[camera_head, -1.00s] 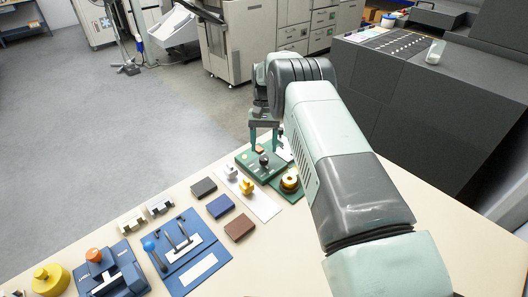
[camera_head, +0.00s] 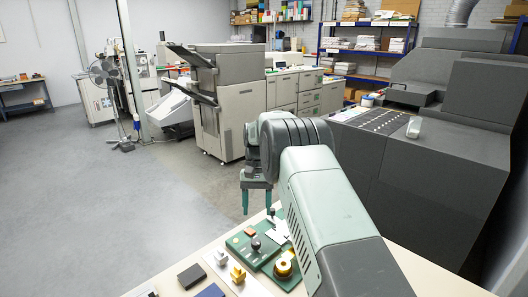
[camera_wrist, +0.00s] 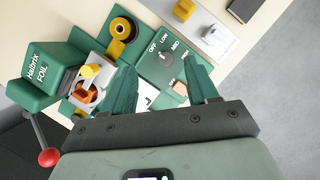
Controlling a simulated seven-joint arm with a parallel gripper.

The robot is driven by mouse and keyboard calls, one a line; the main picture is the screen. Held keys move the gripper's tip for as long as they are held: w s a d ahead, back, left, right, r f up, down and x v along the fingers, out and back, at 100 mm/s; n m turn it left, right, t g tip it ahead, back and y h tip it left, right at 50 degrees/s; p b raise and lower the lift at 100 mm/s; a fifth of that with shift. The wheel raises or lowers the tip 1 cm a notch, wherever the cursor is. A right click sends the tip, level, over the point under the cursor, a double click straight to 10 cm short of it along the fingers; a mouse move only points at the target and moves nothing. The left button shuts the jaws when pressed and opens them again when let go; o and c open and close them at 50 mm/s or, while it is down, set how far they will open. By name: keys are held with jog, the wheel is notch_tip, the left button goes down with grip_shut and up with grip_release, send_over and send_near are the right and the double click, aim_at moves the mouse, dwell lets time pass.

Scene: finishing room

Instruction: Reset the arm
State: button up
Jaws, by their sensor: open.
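My gripper (camera_head: 257,199) hangs open and empty in the head view, fingers pointing down, above the far edge of the table (camera_head: 205,259). In the wrist view its two green fingers (camera_wrist: 163,84) stand apart with nothing held between them. Below them is a green control panel (camera_wrist: 158,62) with a dark knob marked OFF, LOW, MED and more. The same panel (camera_head: 248,254) shows in the head view, below the gripper and apart from it. My arm hides part of the table on the right.
A green foil machine (camera_wrist: 40,80) with a red-balled lever stands beside the panel. A large dark grey machine (camera_head: 430,170) stands at right. The floor at left is clear.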

jog(key=s+d+r+t, duration=0.2)
jog(key=s+d+r, duration=0.15)
jog(key=r, duration=0.55)
jog(key=s+d+r+t, duration=0.1)
jog(key=s+d+r, duration=0.1)
jog(key=s+r, duration=0.45)
jog(key=s+d+r+t, duration=0.2)
jog(key=r, duration=0.8)
jog(key=s+d+r+t, duration=0.1)
jog(key=s+d+r, duration=0.1)
jog(key=s, duration=0.5)
jog(key=s+d+r+t, duration=0.1)
jog(key=s+d+r, duration=0.15)
jog(key=s, duration=0.35)
jog(key=s+d+f+t, duration=0.2)
jog(key=s+f, duration=0.1)
jog(key=s, duration=0.9)
jog(key=shift+f+t, duration=0.2)
jog(key=shift+t, duration=0.2)
